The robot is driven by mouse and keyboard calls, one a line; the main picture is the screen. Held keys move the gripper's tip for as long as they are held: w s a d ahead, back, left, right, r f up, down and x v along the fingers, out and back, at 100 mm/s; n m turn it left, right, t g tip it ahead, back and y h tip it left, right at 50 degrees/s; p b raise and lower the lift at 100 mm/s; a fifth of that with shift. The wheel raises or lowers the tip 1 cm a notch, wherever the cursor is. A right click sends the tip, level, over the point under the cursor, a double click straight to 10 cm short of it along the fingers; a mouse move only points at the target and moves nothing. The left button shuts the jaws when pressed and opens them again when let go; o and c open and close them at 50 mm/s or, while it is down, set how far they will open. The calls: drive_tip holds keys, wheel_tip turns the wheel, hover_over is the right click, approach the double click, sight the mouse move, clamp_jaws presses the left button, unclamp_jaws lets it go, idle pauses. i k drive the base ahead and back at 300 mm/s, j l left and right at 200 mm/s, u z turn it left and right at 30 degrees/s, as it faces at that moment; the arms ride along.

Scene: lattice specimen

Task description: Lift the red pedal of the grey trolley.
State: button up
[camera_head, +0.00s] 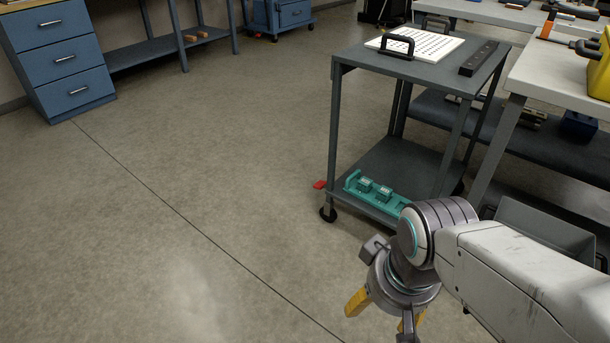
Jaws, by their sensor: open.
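The grey trolley (346,131) stands right of centre, with a top shelf, a lower shelf and dark casters. A small red pedal (319,184) shows low beside the trolley's left side, close to the floor and just above the front-left caster. My gripper (385,313) is at the bottom of the view, nearer to the camera than the trolley and pointing down. Its yellow-tipped fingers are apart and nothing shows between them. The right finger is partly hidden by my own wrist. The gripper is well apart from the pedal.
A teal tray (352,186) with small blocks lies on the trolley's lower shelf. A white perforated board (440,45) and a dark bar (479,57) lie on top. A workbench (545,80) stands close on the right. The floor (190,180) left of the trolley is clear.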

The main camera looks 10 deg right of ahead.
sight(320, 184)
drive_tip(key=i+j+u, duration=0.35)
drive_tip(key=i, duration=1.35)
drive_tip(key=i+l+u, duration=0.3)
drive_tip(key=i, duration=1.35)
